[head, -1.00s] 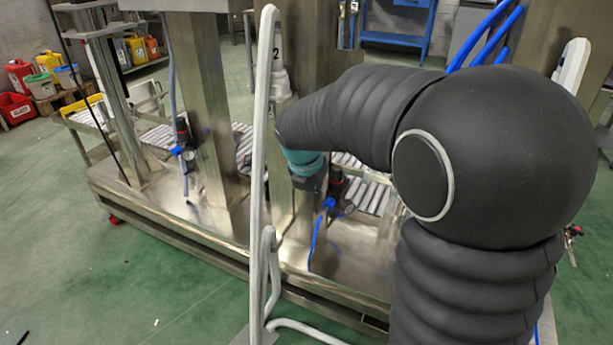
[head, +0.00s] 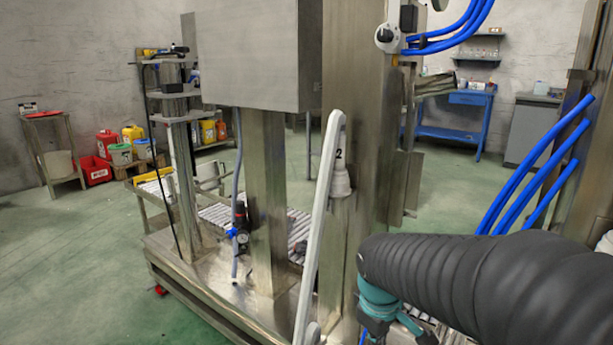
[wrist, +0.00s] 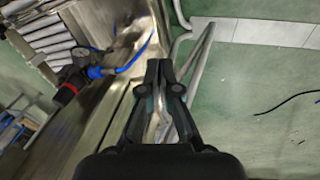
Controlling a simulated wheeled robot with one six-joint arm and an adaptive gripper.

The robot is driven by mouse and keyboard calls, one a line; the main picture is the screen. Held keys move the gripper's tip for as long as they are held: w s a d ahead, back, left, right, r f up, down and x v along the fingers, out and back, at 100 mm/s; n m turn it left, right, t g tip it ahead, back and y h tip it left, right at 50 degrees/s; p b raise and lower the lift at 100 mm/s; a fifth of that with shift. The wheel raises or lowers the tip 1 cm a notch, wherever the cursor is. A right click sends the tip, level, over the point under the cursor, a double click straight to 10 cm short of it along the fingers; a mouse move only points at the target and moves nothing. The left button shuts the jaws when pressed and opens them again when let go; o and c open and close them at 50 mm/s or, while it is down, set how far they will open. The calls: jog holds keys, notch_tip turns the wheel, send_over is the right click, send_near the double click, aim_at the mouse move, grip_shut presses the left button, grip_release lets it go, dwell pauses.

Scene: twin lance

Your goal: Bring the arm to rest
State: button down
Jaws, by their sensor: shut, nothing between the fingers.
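My gripper (wrist: 163,80) shows in the wrist view with its two dark fingers together and nothing between them. It points down past the edge of the steel machine base, above the green floor. In the head view my black-sleeved arm reaches in from the lower right, and its teal wrist part is at the bottom edge; the fingers are out of that view. A pale bent tube frame (head: 318,230) stands left of the arm in the head view. It also shows beyond the fingers in the wrist view (wrist: 199,58).
The steel machine (head: 265,190) with its posts and a large box fills the middle. Blue hoses (head: 535,165) hang at the right. A roller conveyor (wrist: 45,35) and a red-black valve (wrist: 68,92) lie left of my gripper. Open green floor (wrist: 260,95) is at its right.

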jog(key=s+d+r+m+t, duration=0.1)
jog(key=s+r+m, duration=0.2)
jog(key=s, duration=0.4)
jog(key=s+d+r+m+t+y, duration=0.1)
jog(key=s+r+m+t, duration=0.1)
jog(key=s+m, duration=0.3)
jog(key=shift+s+d+r, duration=0.2)
jog(key=shift+s+r, duration=0.45)
jog(key=shift+s, duration=0.5)
dwell(0.3)
